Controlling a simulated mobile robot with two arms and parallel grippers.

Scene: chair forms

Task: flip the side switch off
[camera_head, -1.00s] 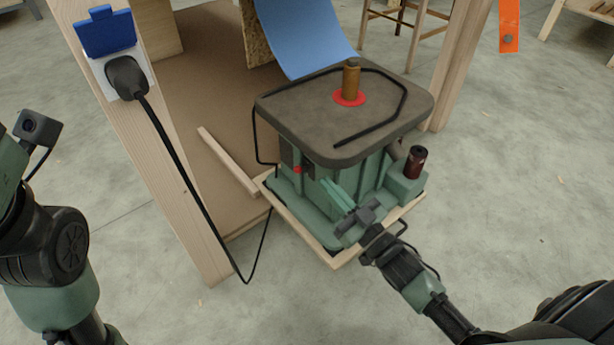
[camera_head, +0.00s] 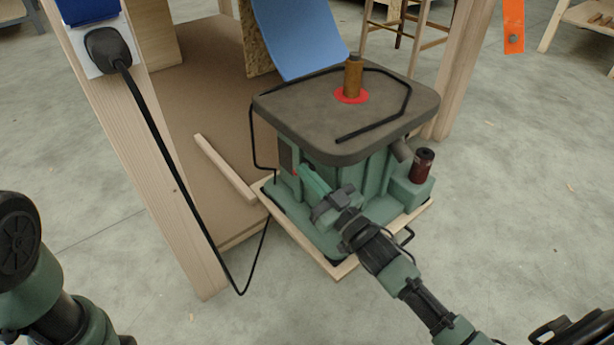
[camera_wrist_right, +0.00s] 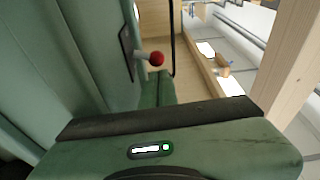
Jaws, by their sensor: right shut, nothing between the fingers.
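The machine (camera_head: 345,115) is a green-bodied spindle sander with a dark grey top, a brown spindle and a red ring. Its side switch is a short lever with a red ball (camera_wrist_right: 156,58), standing out from a dark plate (camera_wrist_right: 127,52) on the green side. In the head view the plate (camera_head: 286,154) shows under the top's left corner, with a bit of red beside my right gripper (camera_head: 304,172). That gripper is shut and empty, its tips close to the switch; contact cannot be told. My left gripper is out of view.
The machine stands on a wooden base board (camera_head: 345,268). A black cable (camera_head: 160,130) runs from a plug (camera_head: 108,50) on a wooden post down to the floor. A loose wooden strip (camera_head: 224,168) lies left of the machine. The floor in front is clear.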

